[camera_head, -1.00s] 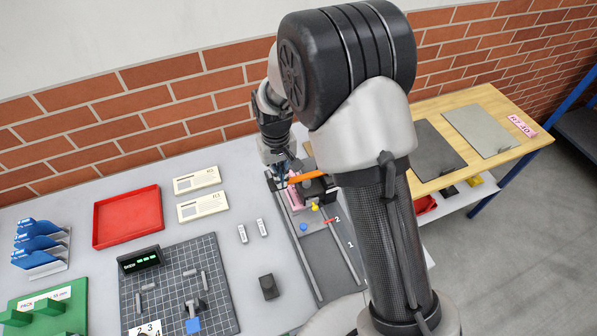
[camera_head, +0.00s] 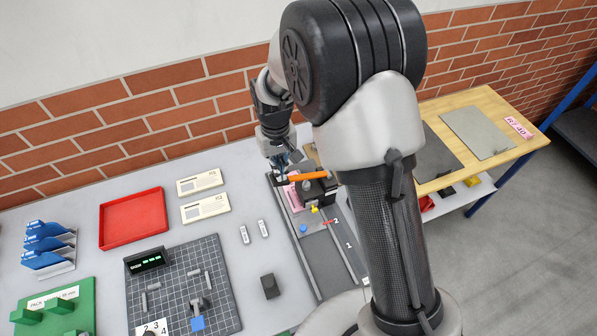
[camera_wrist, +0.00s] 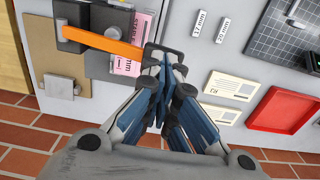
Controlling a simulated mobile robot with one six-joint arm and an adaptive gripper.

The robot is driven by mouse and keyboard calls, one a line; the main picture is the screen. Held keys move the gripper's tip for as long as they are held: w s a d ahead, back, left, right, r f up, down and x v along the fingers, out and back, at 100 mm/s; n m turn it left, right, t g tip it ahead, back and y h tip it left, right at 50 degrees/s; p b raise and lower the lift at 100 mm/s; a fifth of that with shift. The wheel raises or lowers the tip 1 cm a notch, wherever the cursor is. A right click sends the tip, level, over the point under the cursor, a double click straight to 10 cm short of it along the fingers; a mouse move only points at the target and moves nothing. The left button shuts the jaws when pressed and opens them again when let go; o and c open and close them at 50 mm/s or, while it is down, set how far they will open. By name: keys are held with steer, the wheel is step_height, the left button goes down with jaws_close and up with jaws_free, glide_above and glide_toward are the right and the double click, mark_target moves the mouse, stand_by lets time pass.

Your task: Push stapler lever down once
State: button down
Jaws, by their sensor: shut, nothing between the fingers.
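The stapler is a dark block (camera_head: 312,193) with a long orange lever (camera_head: 312,176) on top, standing on the grey rail unit at the back of the bench. The lever also shows in the wrist view (camera_wrist: 97,40), its free end close to my fingertips. My gripper (camera_head: 282,177) is shut and empty, at the lever's left end in the head view. In the wrist view my fingertips (camera_wrist: 165,54) are just beside that end; I cannot tell whether they touch it. A pink printed sheet (camera_wrist: 140,25) lies by the stapler.
Two cream cards (camera_head: 204,207), a red tray (camera_head: 133,219) and small grey label blocks (camera_head: 245,234) lie to the left. A grey grid mat (camera_head: 215,295) holds small parts. A brick wall (camera_head: 160,105) is close behind. A wooden table (camera_head: 462,170) stands at the right.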

steer(key=shift+r+p, duration=1.45)
steer(key=shift+r, duration=1.05)
steer(key=shift+f, duration=0.1)
